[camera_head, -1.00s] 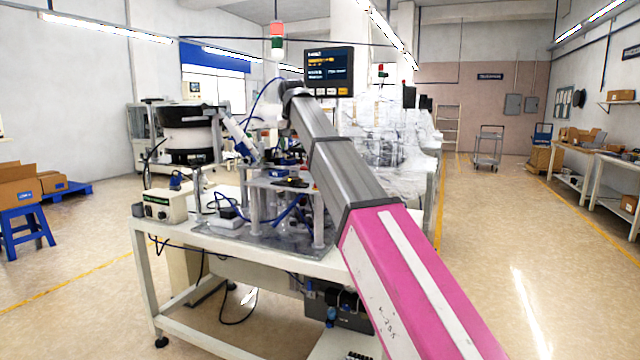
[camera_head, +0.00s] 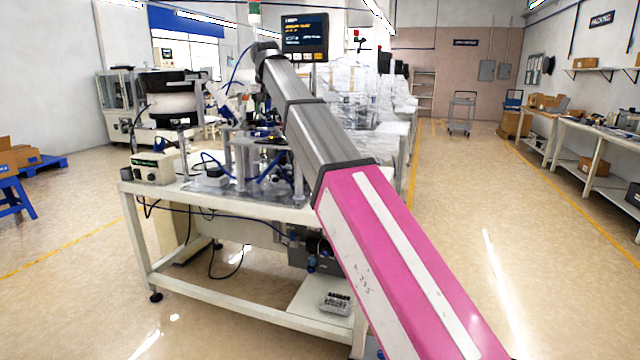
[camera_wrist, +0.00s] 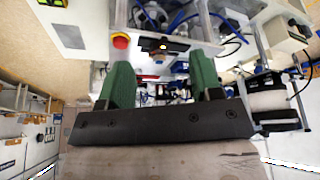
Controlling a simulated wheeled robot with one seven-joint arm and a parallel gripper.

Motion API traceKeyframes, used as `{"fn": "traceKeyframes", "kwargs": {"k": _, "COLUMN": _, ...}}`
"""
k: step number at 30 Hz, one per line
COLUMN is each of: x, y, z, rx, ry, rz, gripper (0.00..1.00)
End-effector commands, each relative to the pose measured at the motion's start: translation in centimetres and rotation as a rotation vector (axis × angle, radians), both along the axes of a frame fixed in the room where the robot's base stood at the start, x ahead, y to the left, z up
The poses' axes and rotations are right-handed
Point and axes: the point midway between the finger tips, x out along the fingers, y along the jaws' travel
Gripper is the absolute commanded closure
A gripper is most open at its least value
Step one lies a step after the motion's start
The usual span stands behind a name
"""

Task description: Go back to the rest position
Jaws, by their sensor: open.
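My gripper (camera_wrist: 161,78) shows in the wrist view as two green fingers on a dark bar. The fingers stand wide apart, with nothing between their tips. Beyond them, apparently some way off, is the feeder bench with its blue tubing (camera_wrist: 185,20). In the head view my grey and pink arm reaches up and left, over the right part of the bench (camera_head: 225,205). My gripper cannot be made out there.
The bowl feeder (camera_head: 172,100) stands at the bench's left, beside a white control box (camera_head: 153,168). A display screen (camera_head: 304,38) rises behind my arm. A grey part tray (camera_head: 335,303) sits on the lower shelf. The floor right of my arm is clear.

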Motion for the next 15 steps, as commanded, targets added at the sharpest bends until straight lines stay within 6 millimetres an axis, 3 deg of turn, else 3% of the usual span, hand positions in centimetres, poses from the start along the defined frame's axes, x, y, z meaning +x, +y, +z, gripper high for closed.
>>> {"fn": "traceKeyframes", "kwargs": {"k": 15, "x": 0.4, "y": -1.5, "z": -3.5, "rx": -0.008, "ry": 0.016, "rz": -0.007, "gripper": 0.41}}
